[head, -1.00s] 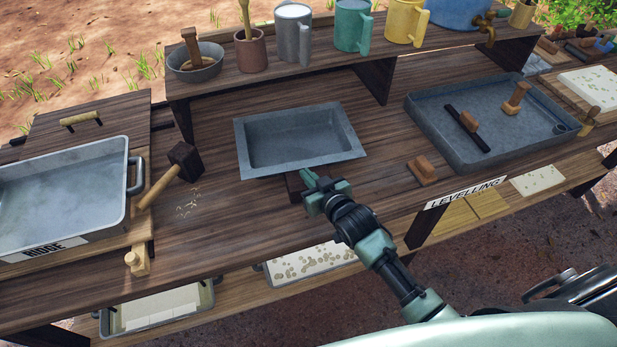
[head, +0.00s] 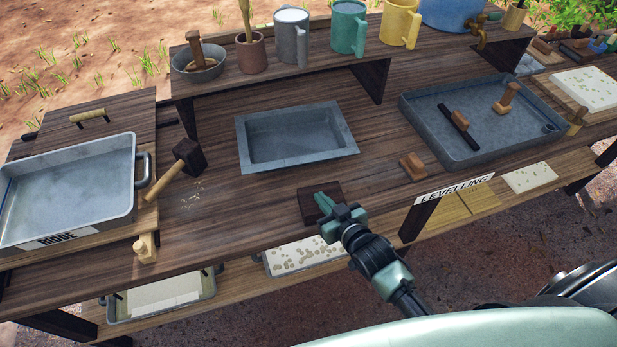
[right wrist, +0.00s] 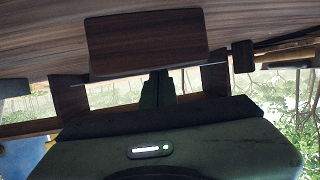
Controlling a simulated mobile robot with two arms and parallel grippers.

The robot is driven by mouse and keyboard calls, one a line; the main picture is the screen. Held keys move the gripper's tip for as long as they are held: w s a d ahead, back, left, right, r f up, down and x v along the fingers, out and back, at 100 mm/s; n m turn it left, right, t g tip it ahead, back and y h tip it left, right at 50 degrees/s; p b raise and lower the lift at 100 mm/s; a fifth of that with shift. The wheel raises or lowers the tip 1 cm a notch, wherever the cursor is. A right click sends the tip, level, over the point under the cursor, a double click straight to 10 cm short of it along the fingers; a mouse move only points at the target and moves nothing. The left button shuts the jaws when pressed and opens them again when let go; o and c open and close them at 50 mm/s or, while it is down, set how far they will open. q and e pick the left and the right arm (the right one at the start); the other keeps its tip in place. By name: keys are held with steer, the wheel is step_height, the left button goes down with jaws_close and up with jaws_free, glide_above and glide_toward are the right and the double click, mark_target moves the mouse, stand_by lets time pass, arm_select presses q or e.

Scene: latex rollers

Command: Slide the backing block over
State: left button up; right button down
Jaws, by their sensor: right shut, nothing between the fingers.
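The backing block appears to be the dark brown wooden block (head: 307,208) on the bench, in front of the grey metal tray (head: 240,150) and apart from it. My right gripper (head: 322,203) is shut and empty, with its fingertips over or against the block, partly hiding it in the head view. In the right wrist view the block (right wrist: 147,46) fills the upper middle, with the shut fingers (right wrist: 158,85) at its edge. I cannot tell whether they touch. My left gripper is not in view.
A mallet (head: 187,156) lies left of the tray, beside a large pan (head: 134,190). A small wooden block (head: 412,166) and a levelling tray (head: 440,145) are to the right. Mugs and pots line the raised shelf (head: 310,75). Bare bench surrounds the block.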

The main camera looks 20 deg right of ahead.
steer(key=shift+s+r+p, duration=0.1)
steer(key=shift+r+p, duration=0.05)
steer(key=shift+p, duration=0.45)
steer(key=shift+d+r, duration=0.1)
steer(key=s+d+b, duration=0.2)
steer(key=s+b, duration=0.1)
steer(key=s, duration=0.8)
steer(key=shift+s+r, duration=0.15)
steer(key=shift+s, duration=0.2)
